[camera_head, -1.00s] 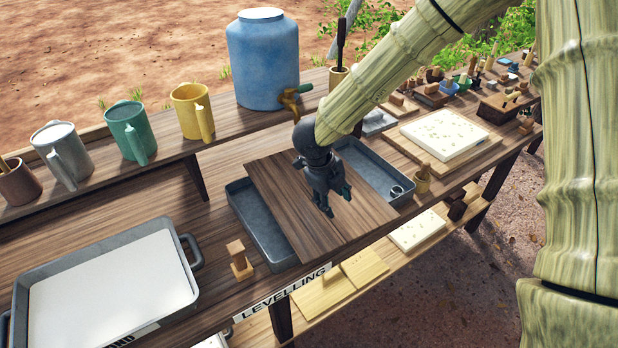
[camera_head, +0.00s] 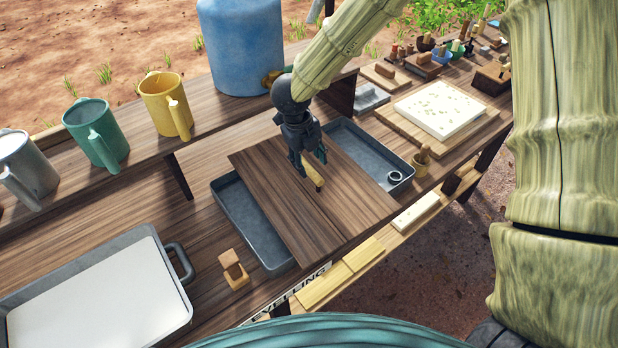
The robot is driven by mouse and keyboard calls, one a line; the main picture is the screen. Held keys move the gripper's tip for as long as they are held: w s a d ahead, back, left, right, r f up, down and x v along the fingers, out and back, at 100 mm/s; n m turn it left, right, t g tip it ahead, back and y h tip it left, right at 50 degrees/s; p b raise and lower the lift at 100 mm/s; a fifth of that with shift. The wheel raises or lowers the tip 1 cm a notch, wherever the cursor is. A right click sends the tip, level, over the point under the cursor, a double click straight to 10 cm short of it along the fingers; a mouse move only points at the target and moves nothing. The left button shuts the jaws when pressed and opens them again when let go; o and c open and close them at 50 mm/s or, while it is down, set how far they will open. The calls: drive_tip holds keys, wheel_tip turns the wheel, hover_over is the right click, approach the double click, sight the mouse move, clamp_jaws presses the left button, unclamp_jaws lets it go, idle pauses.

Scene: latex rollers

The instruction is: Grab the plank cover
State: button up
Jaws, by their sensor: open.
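The plank cover is a square, dark brown wooden board (camera_head: 330,222) lying flat across the middle of a long grey metal tray (camera_head: 240,222). The tray's two ends stick out to the left and right of the board. My gripper (camera_head: 310,178) is dark and points down over the upper middle of the board, with its fingers open. A small yellowish piece (camera_head: 313,174), perhaps a handle on the board, shows at the fingertips. The fingers partly hide it, and I cannot tell whether they touch it.
A small wooden block (camera_head: 233,270) stands left of the tray. A large tray of white liquid (camera_head: 180,322) lies at lower left. Several mugs, one of them yellow (camera_head: 166,104), and a blue barrel (camera_head: 240,45) line the raised shelf. A white slab (camera_head: 440,110) lies at right.

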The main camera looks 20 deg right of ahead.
sight(310, 169)
drive_tip(key=shift+w+f, duration=0.6)
drive_tip(key=shift+f, duration=0.25)
drive_tip(key=shift+s+d+f+p, duration=0.2)
drive_tip(key=shift+s+f+p, duration=0.15)
drive_tip(key=shift+f+p, duration=0.3)
drive_tip(key=f, duration=0.3)
drive_tip(key=shift+w+d+p, duration=0.2)
drive_tip(key=shift+w+p, duration=0.05)
drive_tip(key=shift+p, duration=0.1)
drive_tip(key=shift+s, duration=0.15)
drive_tip(key=shift+c, duration=0.2)
clamp_jaws()
